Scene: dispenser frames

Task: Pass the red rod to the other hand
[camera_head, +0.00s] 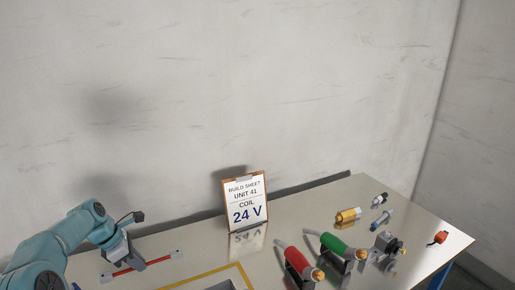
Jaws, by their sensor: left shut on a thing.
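The red rod (150,263) is at the lower left of the head view, a thin bar with pale grey ends. My left gripper (130,264) reaches down onto it and is shut on it near its middle. The rod lies roughly level across the jaws, tilted slightly up to the right. Whether it touches the table or hangs just above it, I cannot tell. My right gripper is not in view.
The table (200,246) runs along the wall. A clipboard sign (245,202) reading 24 V stands at the back. A red-handled tool (298,262) and a green-handled tool (335,244) stand right of a yellow-edged area (208,274). Brass (348,216) and metal fittings lie further right.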

